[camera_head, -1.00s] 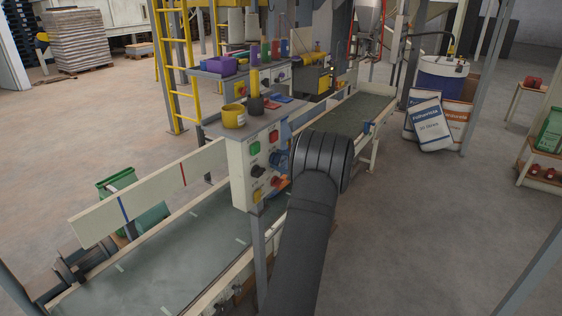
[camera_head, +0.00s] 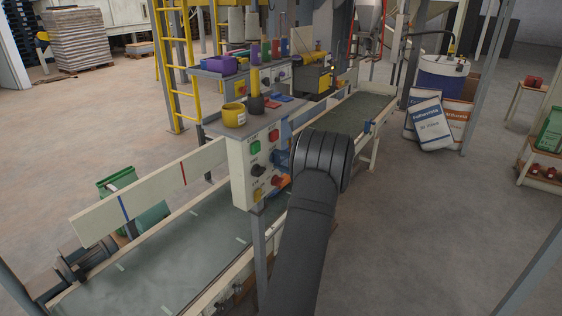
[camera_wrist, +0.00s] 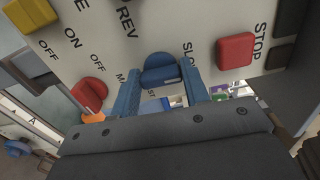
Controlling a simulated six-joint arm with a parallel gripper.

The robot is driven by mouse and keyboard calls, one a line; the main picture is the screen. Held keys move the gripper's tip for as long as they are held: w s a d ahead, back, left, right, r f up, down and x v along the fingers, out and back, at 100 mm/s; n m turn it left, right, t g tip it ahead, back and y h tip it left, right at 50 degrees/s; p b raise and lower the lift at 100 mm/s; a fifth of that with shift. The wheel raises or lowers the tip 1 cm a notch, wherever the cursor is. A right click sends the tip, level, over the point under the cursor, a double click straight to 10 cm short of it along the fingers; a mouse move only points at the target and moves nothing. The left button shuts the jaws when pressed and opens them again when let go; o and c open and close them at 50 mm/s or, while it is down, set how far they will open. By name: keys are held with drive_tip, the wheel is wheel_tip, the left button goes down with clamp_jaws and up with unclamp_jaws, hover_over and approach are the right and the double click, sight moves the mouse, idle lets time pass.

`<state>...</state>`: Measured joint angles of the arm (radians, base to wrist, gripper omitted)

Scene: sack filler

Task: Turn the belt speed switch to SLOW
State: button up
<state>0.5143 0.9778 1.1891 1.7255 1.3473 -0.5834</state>
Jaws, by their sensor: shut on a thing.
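The blue switch knob (camera_wrist: 160,72) is on the cream control panel, with SLOW lettering beside it in the wrist view. Other lettering around it is partly covered by the fingers. My gripper (camera_wrist: 162,92) has its two blue fingers on either side of the knob and is shut on it. A pale mark shows near the knob's lower edge, but its exact pointing is hard to tell. In the head view the control panel (camera_head: 240,165) faces my arm, and my wrist hides part of its right side.
A red STOP button (camera_wrist: 235,52), another red knob (camera_wrist: 89,93) and a yellow button (camera_wrist: 30,14) are close by on the panel. A yellow cup (camera_head: 234,116) stands on the panel's top. The conveyor belt (camera_head: 190,255) runs below.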

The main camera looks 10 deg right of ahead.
drive_tip(key=shift+n, duration=0.3)
drive_tip(key=o, duration=1)
drive_tip(key=shift+s+d, duration=0.1)
drive_tip(key=v, duration=1.7)
drive_tip(key=shift+s+r, duration=0.1)
drive_tip(key=x, duration=1.7)
drive_tip(key=shift+w, duration=0.2)
